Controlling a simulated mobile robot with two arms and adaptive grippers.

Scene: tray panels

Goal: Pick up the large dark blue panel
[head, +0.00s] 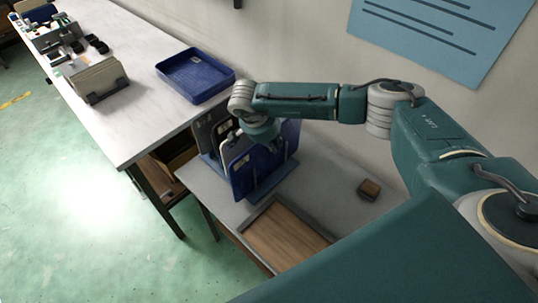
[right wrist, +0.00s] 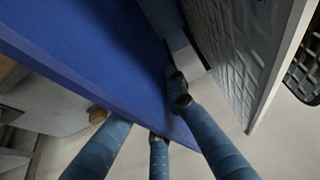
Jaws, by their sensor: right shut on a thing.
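The large dark blue panel (head: 250,172) stands upright in a rack (head: 268,183) on the lower table. My right gripper (head: 268,142) is at its top edge, and the arm partly hides the panels behind. In the right wrist view the blue panel (right wrist: 95,50) fills the upper left. My right gripper (right wrist: 150,112) is shut on it, with one finger on the side facing a grey textured panel (right wrist: 235,45) and the others on the near side. My left gripper is not in view.
A blue tray (head: 196,90) lies on the white table (head: 140,128), left of the rack. A wood-bottomed tray (head: 285,240) lies in front of the rack.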

